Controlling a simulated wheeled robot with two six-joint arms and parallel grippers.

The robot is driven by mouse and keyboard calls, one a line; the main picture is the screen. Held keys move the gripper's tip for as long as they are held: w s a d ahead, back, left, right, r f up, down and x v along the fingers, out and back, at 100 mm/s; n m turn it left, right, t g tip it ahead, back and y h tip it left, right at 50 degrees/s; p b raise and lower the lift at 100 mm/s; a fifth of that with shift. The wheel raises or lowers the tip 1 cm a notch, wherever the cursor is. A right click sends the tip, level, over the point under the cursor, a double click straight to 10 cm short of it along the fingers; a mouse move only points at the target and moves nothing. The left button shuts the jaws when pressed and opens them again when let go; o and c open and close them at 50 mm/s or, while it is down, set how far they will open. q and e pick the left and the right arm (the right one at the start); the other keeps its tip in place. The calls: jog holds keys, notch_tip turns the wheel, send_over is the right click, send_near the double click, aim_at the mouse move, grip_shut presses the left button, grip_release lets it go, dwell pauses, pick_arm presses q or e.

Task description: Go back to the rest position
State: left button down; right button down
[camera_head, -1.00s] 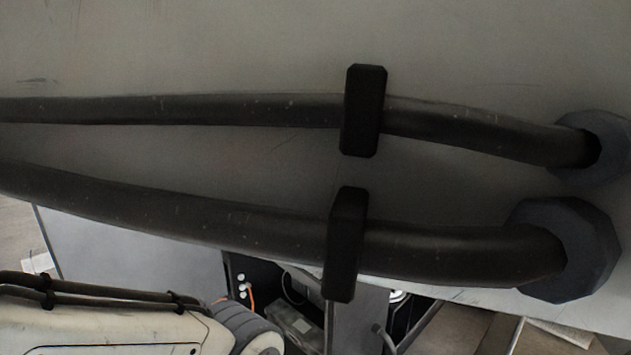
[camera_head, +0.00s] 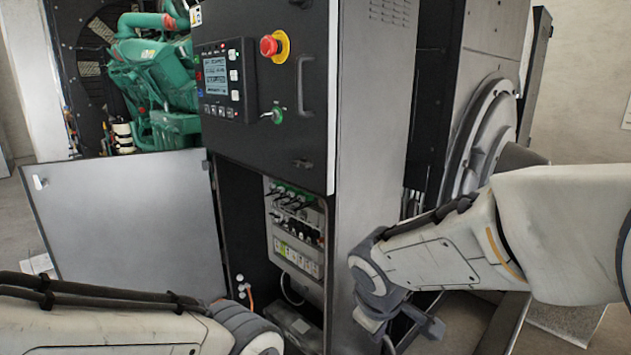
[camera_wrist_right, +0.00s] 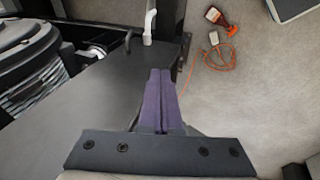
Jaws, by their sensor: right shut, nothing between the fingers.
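My right arm comes in from the right in the head view, its forearm roughly level. Its wrist and gripper (camera_head: 400,332) hang down at the lower middle, beside the right side of the control cabinet (camera_head: 370,140), partly cut off by the frame's bottom edge. In the right wrist view my right gripper (camera_wrist_right: 160,75) shows two purple fingers pressed together with nothing between them. My left arm shows at the lower left of the head view, and its gripper is out of sight.
The cabinet's lower door (camera_head: 125,235) stands open on the left. A red emergency stop button (camera_head: 270,45) is on the upper panel. A green engine (camera_head: 165,80) stands behind. In the right wrist view, an orange-and-black handheld device (camera_wrist_right: 217,17) and an orange cable (camera_wrist_right: 188,72) lie on the floor.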

jog(key=s+d+f+m+g+y, duration=0.2)
jog(key=s+d+f+m, duration=0.5)
jog(key=d+f+m, duration=0.1)
jog(key=s+a+r+n+g, duration=0.1)
jog(key=s+a+r+n, duration=0.2)
jog(key=s+a, duration=0.3)
jog(key=s+a+r+n+g, duration=0.1)
jog(key=s+a+r+n, duration=0.2)
jog(key=s+a, duration=0.4)
jog(key=shift+s+a+r+n+y, duration=0.2)
jog(key=shift+a+n+y, duration=0.15)
jog(key=shift+a, duration=0.25)
